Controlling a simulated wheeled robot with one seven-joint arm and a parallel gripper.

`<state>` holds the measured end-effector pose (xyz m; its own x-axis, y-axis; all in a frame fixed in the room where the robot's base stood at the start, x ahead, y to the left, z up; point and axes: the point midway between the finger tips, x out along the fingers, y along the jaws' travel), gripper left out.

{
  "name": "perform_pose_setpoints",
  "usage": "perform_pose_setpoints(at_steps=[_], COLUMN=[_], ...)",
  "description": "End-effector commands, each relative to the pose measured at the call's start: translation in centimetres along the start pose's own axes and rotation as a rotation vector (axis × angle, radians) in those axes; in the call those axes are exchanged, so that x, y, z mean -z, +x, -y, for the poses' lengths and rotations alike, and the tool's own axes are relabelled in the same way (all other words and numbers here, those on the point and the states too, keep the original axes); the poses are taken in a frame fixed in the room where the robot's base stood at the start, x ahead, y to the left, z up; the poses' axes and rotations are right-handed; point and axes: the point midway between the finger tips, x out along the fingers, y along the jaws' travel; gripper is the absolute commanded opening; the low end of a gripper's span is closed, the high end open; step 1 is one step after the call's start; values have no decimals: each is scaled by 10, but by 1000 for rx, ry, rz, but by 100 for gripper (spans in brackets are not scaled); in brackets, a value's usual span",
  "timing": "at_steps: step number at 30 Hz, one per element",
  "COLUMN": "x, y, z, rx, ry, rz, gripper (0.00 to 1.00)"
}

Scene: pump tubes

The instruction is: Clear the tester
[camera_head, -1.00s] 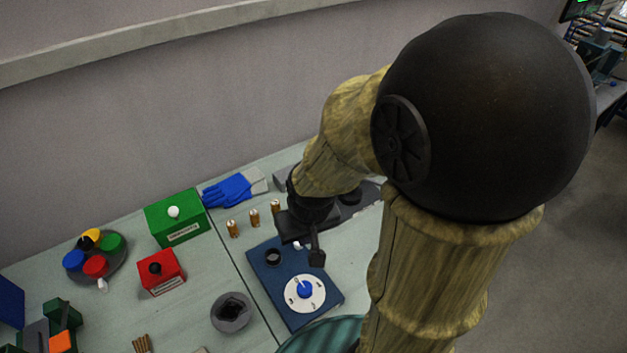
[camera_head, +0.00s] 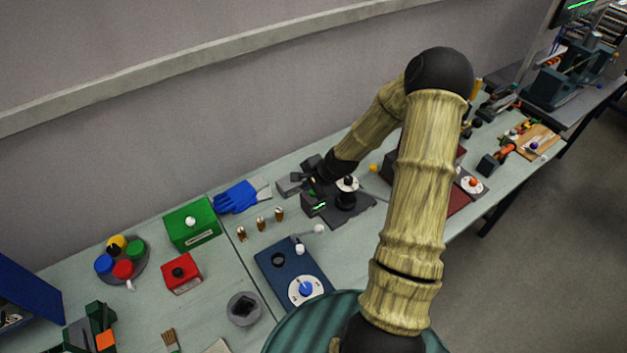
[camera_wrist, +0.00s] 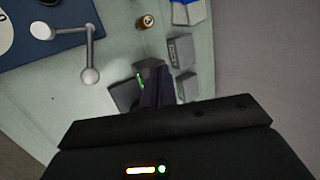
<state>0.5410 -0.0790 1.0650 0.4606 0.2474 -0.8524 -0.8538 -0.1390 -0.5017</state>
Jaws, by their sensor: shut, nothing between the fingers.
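A dark unit with a green-lit display (camera_head: 314,206) stands on the bench beside a flat dark base carrying a black round part (camera_head: 345,201); I cannot tell for sure which device is the tester. My gripper (camera_head: 312,172) is shut and empty, just behind and above the dark unit. A blue panel (camera_head: 275,265) has a white dial with a blue knob (camera_head: 306,288) and a grey lever with a ball end (camera_head: 319,229); the lever also shows in the wrist view (camera_wrist: 90,75).
Several brass-coloured cylinders (camera_head: 261,224) stand left of the unit. Blue gloves (camera_head: 236,197), a green box (camera_head: 191,226) and a red box (camera_head: 181,272) are further left. A dark red tray (camera_head: 460,201) lies right, partly behind my arm.

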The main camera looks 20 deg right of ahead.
Motion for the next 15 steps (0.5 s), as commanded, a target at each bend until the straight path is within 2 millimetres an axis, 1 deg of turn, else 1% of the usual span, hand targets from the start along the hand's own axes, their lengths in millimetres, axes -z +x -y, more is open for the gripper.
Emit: perform_pose_setpoints(at_steps=[1,3,7,10,15], x=[10,24,45,54,56], y=[-7,-6,-7,-6,-5], z=[11,21,36,41,42], rx=[43,107,203,241,253], ry=[113,262,474,558,579], rz=[14,31,60,73,76], gripper=[0,0,0,0,0])
